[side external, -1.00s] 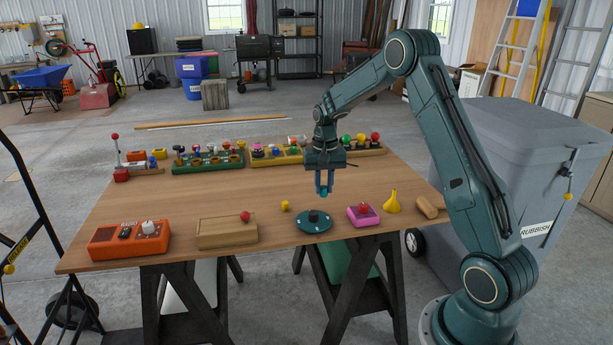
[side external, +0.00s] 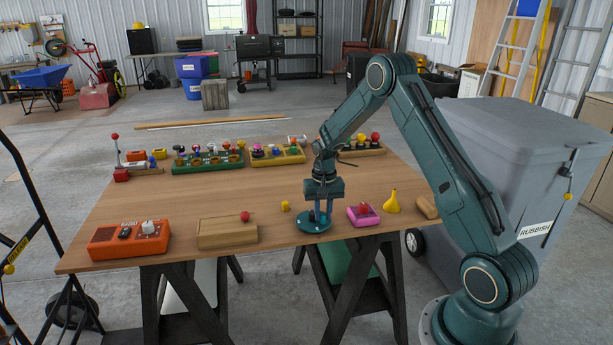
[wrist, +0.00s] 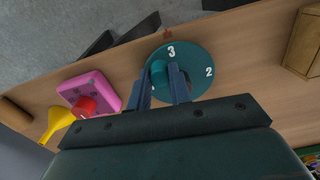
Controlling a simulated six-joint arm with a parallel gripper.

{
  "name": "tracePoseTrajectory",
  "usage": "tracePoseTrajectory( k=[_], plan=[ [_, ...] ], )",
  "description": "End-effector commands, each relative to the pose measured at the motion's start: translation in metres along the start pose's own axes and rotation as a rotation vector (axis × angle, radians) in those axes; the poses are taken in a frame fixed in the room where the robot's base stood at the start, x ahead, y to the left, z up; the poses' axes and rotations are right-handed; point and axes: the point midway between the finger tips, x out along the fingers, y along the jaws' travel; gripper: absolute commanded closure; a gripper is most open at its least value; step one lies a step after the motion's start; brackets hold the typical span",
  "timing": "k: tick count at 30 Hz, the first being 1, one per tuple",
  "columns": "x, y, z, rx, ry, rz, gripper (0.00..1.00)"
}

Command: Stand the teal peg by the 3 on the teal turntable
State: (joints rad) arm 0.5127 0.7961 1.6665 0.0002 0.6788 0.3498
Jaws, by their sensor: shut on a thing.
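The teal turntable (side external: 310,228) is a flat disc near the table's front edge. In the wrist view the turntable (wrist: 203,83) shows a white 3 towards its upper edge and a 2 at the right. My gripper (wrist: 163,80) is shut on the teal peg (wrist: 157,70), which lies over the disc, below and left of the 3. In the side view my gripper (side external: 319,214) points down over the turntable, and the peg is hard to pick out. I cannot tell whether the peg touches the disc. A finger hides part of the disc's middle.
A pink box (side external: 359,219) with a red button stands right of the turntable, then a yellow funnel (side external: 392,203). A small yellow piece (side external: 285,205) is behind left. A wooden box (side external: 227,235) and an orange box (side external: 128,242) stand left. Racks of coloured pegs line the back.

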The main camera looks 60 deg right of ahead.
Motion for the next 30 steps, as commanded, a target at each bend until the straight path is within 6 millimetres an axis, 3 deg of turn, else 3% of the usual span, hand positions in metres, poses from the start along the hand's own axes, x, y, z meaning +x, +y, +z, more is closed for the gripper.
tracePoseTrajectory(
  k=[16, 17, 20, 30],
  plan=[
    [0.0115, 0.0001, 0.0002, 0.0, 0.0, 0.0, 1.0],
    [0.0117, 0.0, 0.0001, 0.0, 0.0, 0.0, 0.78],
    [0.0114, 0.0, 0.0, 0.0, 0.001, 0.0, 0.58],
    [0.0104, 0.0, 0.0, 0.0, 0.001, 0.0, 0.58]
  ],
)
